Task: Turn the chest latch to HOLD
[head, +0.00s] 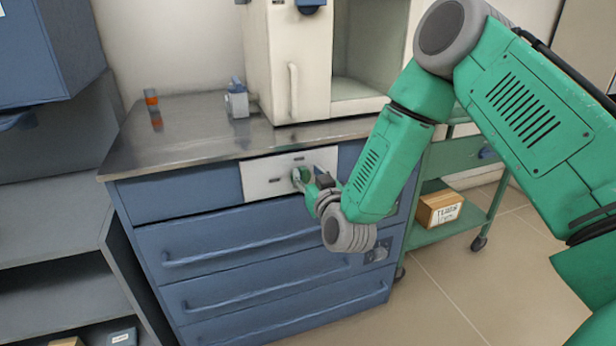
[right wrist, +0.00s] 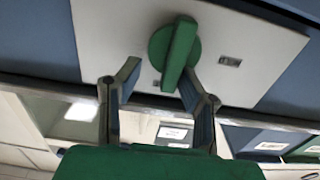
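The chest latch is a green round knob with a raised bar handle (right wrist: 177,58), set on a white panel (right wrist: 115,25) on the front of the blue drawer chest. In the right wrist view the bar runs nearly upright, slightly slanted. In the head view the latch (head: 299,176) is partly hidden by my right gripper (head: 313,178). In the right wrist view my right gripper (right wrist: 160,70) has its fingers apart; the bar's free end appears between them, nearer the right finger. I cannot tell whether they touch. A small label (right wrist: 230,61) beside the knob is unreadable. My left gripper is out of view.
The blue chest (head: 235,236) has long drawer handles below the panel. Its metal top (head: 195,132) bears an orange-banded small container (head: 151,98), a small grey-blue item (head: 236,101) and a white furnace (head: 290,70). A green cart (head: 437,232) with a box (head: 438,209) stands right.

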